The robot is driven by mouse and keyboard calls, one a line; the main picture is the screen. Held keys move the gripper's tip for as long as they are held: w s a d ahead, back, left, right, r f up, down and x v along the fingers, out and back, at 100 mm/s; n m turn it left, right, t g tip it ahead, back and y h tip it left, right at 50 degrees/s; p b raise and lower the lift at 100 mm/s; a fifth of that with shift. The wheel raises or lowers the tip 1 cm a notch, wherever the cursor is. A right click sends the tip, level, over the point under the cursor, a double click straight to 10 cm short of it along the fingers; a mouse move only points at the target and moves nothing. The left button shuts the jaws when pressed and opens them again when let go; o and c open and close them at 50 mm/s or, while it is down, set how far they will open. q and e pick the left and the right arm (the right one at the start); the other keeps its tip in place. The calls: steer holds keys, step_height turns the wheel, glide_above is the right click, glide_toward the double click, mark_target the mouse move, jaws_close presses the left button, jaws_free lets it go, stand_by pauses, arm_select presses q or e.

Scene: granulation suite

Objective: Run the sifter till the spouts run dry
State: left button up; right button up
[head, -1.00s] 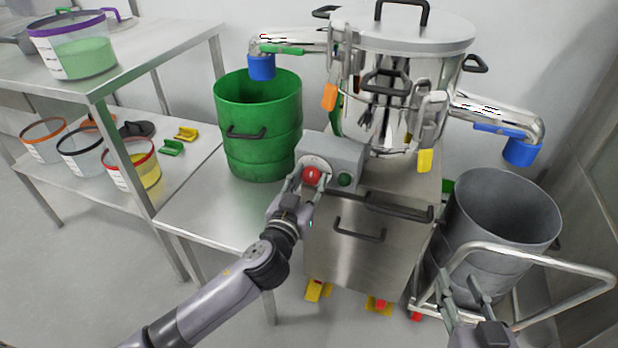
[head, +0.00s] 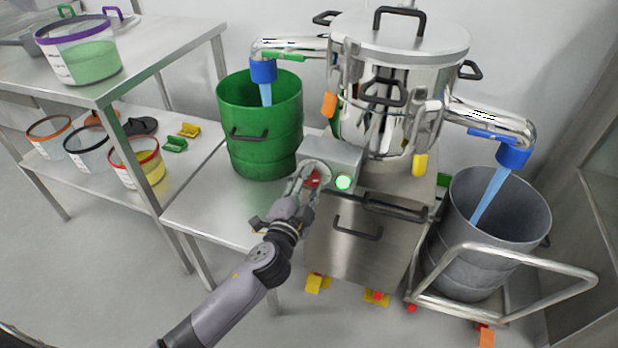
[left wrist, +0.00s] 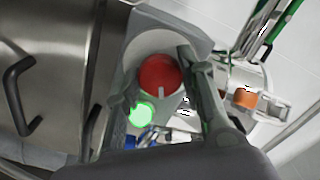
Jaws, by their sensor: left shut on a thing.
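The steel sifter (head: 392,85) stands on its cabinet with a control box (head: 345,158) on the front. My left gripper (head: 311,178) is shut on the red knob (head: 315,180) of that box; the knob also shows between the fingers in the left wrist view (left wrist: 160,75). The green button (head: 343,182) beside it is lit. Blue streams run from the left spout (head: 263,70) into the green drum (head: 258,135) and from the right spout (head: 513,157) into the grey drum (head: 500,215). My right gripper is not in view.
A steel table (head: 215,205) holds the green drum. The grey drum stands on a trolley with a tubular handle (head: 545,300). A shelf rack (head: 150,70) with several tubs is at the left. Yellow and red castor pedals (head: 318,283) lie at the cabinet's foot.

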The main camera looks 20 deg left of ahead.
arm_select(q)
steer(key=m+p, duration=0.1)
steer(key=m, duration=0.2)
steer(key=shift+r, duration=0.1)
steer(key=shift+m, duration=0.4)
steer(key=shift+m+p, duration=0.35)
steer(key=shift+m, duration=0.45)
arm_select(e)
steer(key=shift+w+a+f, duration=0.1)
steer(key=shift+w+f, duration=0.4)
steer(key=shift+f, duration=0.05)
arm_select(q)
steer(key=o, duration=1.1)
steer(key=shift+o, duration=0.2)
steer(key=shift+s, duration=0.1)
steer(key=s, duration=1.1)
steer(key=shift+s+a, duration=0.15)
steer(key=shift+s, duration=0.25)
